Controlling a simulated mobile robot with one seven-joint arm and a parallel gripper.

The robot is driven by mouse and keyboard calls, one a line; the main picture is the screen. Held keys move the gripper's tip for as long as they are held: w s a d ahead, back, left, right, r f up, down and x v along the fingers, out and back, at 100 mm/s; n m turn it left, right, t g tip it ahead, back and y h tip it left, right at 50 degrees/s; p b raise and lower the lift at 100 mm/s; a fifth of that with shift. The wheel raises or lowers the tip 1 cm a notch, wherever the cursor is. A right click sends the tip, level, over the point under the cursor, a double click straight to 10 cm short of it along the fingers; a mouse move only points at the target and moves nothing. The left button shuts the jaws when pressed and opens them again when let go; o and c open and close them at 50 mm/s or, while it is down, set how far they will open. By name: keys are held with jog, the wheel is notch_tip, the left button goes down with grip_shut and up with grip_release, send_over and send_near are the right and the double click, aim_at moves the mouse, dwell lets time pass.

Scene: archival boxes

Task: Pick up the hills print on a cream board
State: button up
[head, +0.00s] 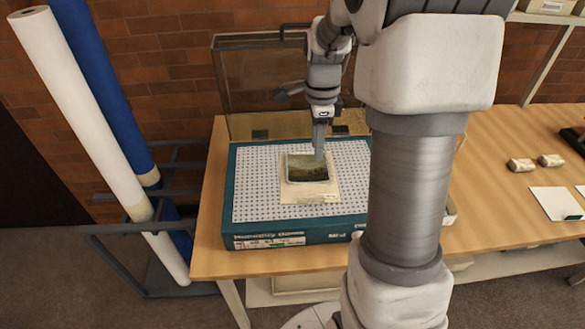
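The hills print (307,170) is a small dark landscape picture on a cream board (312,196). The board lies flat on the white perforated top of a teal box (290,237) labelled as a humidity dome. My gripper (319,155) points down at the upper right part of the print, near the board's far edge. The fingers look like one narrow grey strip from this side. I cannot tell whether they are apart, or whether they touch the board. My arm hides the right part of the box.
A clear, dark-edged cover (262,85) stands behind the box. A rack at the left holds a white roll (85,110) and a blue roll (110,95).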

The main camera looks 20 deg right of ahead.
jog(key=f, duration=0.1)
send_near(312, 194)
jog(key=s, duration=0.1)
jog(key=s+a, duration=0.1)
jog(key=shift+s+a+m, duration=0.1)
jog(key=shift+s+m, duration=0.15)
jog(key=shift+m, duration=0.05)
jog(key=shift+a+f+p, duration=0.1)
jog(key=shift+f+p, duration=0.35)
jog(key=shift+f, duration=2.75)
grip_shut()
